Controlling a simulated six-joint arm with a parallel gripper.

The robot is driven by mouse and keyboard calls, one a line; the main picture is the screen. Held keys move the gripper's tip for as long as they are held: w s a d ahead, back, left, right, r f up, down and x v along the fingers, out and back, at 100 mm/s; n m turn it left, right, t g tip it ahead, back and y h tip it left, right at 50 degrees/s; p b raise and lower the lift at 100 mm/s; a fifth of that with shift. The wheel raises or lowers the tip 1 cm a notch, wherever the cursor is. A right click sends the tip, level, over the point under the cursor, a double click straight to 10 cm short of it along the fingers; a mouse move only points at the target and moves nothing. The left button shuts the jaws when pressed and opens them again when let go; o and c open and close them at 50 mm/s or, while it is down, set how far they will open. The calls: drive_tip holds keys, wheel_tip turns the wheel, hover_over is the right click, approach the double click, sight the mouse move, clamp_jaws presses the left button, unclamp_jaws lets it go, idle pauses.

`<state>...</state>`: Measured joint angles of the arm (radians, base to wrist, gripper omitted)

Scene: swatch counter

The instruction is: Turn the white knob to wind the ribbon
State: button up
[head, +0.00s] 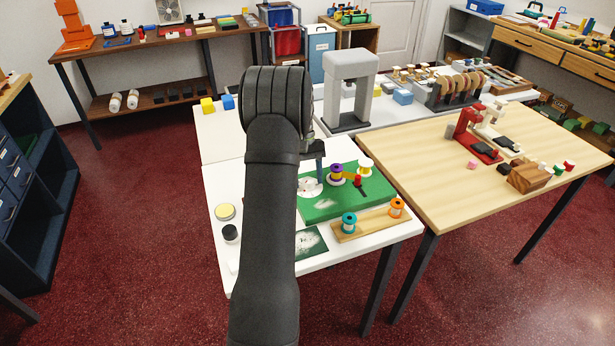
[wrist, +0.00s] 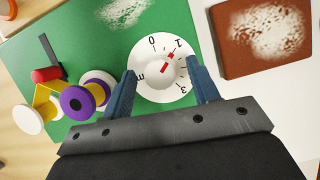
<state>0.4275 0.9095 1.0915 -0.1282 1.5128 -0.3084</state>
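The white knob (wrist: 172,72) stands at the centre of a white numbered dial (wrist: 163,95) on a green board (wrist: 105,50), with a red mark on it. My gripper (wrist: 161,72) is open, its two blue fingers apart at either side of the dial; I see no clear contact with the knob. In the head view my gripper (head: 319,160) is over the dial (head: 309,187), partly hidden by my arm. The yellow ribbon (wrist: 45,97) runs between a purple-and-white spool (wrist: 77,102) and a white-ended spool (wrist: 28,120). These spools also show in the head view (head: 337,173).
A red-topped lever (wrist: 46,74) stands beside the ribbon. A wooden strip (head: 370,224) in front holds teal and orange spools. Swatch cards lie close to the board, one brown (wrist: 265,40). A grey arch-shaped stand (head: 351,85) rises behind. A wooden table (head: 430,180) adjoins at right.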

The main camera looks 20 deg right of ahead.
drive_tip(key=shift+r, duration=0.1)
drive_tip(key=v, duration=1.7)
drive_tip(key=x, duration=1.7)
